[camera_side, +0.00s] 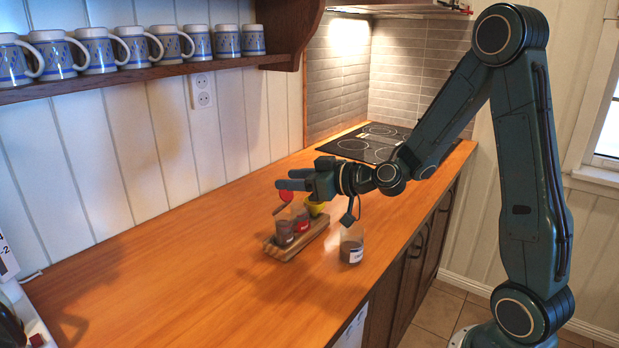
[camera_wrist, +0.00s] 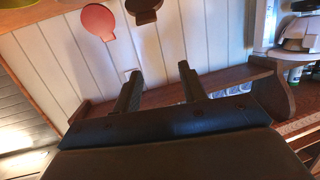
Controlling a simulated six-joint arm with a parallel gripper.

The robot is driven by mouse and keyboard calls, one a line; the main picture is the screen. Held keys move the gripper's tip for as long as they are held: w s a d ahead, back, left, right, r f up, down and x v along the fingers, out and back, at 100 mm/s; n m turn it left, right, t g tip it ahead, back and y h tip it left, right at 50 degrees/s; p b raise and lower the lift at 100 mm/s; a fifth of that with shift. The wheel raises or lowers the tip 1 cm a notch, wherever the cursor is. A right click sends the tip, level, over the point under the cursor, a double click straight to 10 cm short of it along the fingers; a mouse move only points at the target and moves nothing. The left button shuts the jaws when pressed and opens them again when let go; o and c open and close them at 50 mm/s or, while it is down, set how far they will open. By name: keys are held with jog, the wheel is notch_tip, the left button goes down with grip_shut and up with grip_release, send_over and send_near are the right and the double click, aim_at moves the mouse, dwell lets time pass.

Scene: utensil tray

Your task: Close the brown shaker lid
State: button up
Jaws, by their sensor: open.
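In the wrist view, the brown lid (camera_wrist: 143,8) is a dark round flap raised open at the top edge, partly cut off. A red lid (camera_wrist: 98,21) stands open to its left. In the side view, the shaker with brown contents (camera_side: 284,233) stands at the near-left end of a wooden tray (camera_side: 279,253); its own lid is hard to make out there. My gripper (camera_side: 283,180) is above the tray, fingers pointing left toward the wall. It is open and empty, and the fingers (camera_wrist: 159,70) show apart in the wrist view.
A red shaker (camera_side: 302,222) and a yellow-topped shaker (camera_side: 316,206) share the tray. A labelled jar (camera_side: 352,247) stands on the counter to its right. Mugs (camera_side: 100,48) line the wall shelf; a cooktop (camera_side: 372,142) is behind. The counter's left part is clear.

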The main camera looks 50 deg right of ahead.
notch_tip(320, 180, up, 14)
jog(key=shift+r, duration=0.15)
dwell(0.6)
jog(key=shift+w, duration=0.1)
jog(key=g+h, duration=0.3)
jog(key=g, duration=1.2)
send_over(282, 208)
jog(key=d, duration=0.1)
jog(key=shift+s+d+f, duration=0.1)
jog(key=shift+s+f, duration=0.05)
jog(key=shift+f, duration=1)
jog(key=shift+s+f, duration=0.1)
jog(key=shift+f, duration=1.05)
notch_tip(282, 208, down, 14)
jog(key=shift+r, duration=0.1)
